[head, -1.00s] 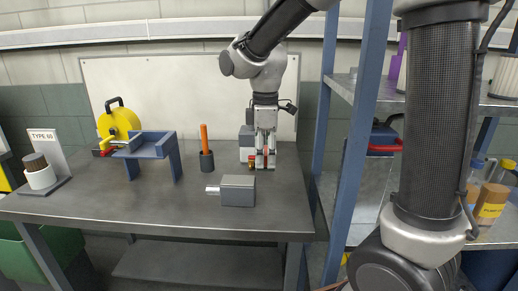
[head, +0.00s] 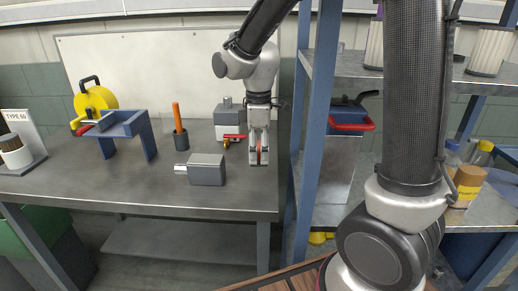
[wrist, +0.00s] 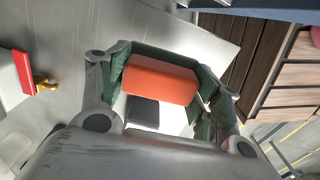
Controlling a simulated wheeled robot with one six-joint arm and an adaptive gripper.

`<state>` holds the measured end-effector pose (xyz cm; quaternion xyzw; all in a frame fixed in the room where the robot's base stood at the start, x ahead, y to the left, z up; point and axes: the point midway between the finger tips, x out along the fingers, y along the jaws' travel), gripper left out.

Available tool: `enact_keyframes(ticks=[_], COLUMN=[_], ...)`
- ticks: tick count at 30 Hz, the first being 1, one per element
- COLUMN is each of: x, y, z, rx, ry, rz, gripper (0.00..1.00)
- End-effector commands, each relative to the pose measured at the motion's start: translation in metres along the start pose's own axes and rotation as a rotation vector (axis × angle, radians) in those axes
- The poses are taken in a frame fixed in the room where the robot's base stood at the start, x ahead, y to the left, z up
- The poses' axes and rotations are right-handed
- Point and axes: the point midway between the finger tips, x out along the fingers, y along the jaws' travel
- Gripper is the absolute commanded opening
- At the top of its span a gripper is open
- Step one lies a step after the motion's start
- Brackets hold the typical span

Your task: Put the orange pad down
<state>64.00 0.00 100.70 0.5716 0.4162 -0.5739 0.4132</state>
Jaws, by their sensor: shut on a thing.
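The orange pad (wrist: 160,82) is held between the green-lined fingers of my gripper (wrist: 160,88) in the wrist view. In the head view my gripper (head: 259,158) points down over the right part of the grey workbench (head: 120,195), near its right edge. A thin reddish sliver of the pad shows between the fingertips there. I cannot tell whether the pad touches the bench top. A white patch and a dark patch show just below the pad in the wrist view.
A grey box-shaped pump (head: 207,170) and a dark cup with an orange-handled tool (head: 180,138) stand left of my gripper. A red-handled brass valve (head: 233,139) lies close behind-left. A blue shelf post (head: 312,120) rises to the right. The bench front is clear.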

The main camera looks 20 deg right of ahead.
Motion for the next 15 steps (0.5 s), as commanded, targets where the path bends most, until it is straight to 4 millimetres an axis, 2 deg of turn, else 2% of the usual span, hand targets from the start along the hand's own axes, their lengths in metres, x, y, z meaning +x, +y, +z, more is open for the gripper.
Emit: enact_keyframes(ticks=[15], x=[0.042], y=[0.0], z=[0.0], rx=[0.0], ry=[-0.001], rz=[-0.001], gripper=[0.41])
